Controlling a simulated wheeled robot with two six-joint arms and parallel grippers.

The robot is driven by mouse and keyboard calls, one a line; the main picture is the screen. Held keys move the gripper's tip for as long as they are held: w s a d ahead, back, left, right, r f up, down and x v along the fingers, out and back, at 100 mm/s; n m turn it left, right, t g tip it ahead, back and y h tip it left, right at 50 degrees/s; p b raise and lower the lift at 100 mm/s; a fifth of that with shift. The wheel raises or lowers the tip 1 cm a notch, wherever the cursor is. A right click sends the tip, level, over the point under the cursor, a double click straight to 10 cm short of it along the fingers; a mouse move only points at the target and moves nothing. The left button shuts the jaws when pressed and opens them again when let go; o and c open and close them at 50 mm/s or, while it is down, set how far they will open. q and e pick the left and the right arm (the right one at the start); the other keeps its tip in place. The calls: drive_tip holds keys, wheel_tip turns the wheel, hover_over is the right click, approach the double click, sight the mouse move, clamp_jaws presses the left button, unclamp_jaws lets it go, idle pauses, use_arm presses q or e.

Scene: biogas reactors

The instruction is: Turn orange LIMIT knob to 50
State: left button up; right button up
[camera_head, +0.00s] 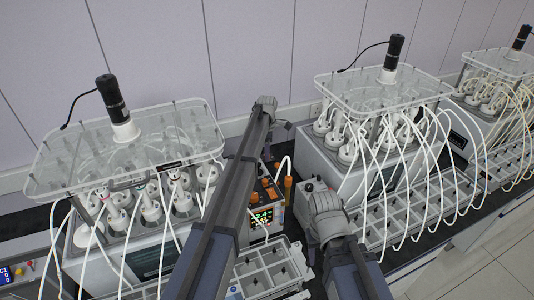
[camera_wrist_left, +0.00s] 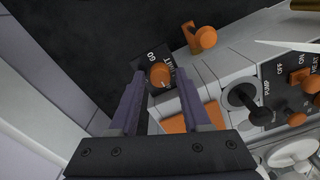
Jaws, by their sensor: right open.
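The orange LIMIT knob (camera_wrist_left: 160,76) sits on a dark label plate marked LIMIT and 60 in the left wrist view. My left gripper (camera_wrist_left: 160,82) is open, with one finger on each side of the knob and a gap visible beside it. The knob's pointer mark is too small to read. In the head view, my left arm hides the knob and most of the left gripper.
In the left wrist view, another orange knob (camera_wrist_left: 203,38) is near the LIMIT knob, and a black PUMP knob (camera_wrist_left: 243,97) and orange HEAT switch (camera_wrist_left: 301,76) are to the right. Reactor racks (camera_head: 125,150) with white tubes stand left and right in the head view.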

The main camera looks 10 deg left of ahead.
use_arm(q)
clamp_jaws()
drive_tip(key=shift+m, duration=0.3)
drive_tip(key=m, duration=1.2)
drive_tip(key=shift+m, duration=2.7)
drive_tip(key=shift+o, duration=1.6)
unclamp_jaws()
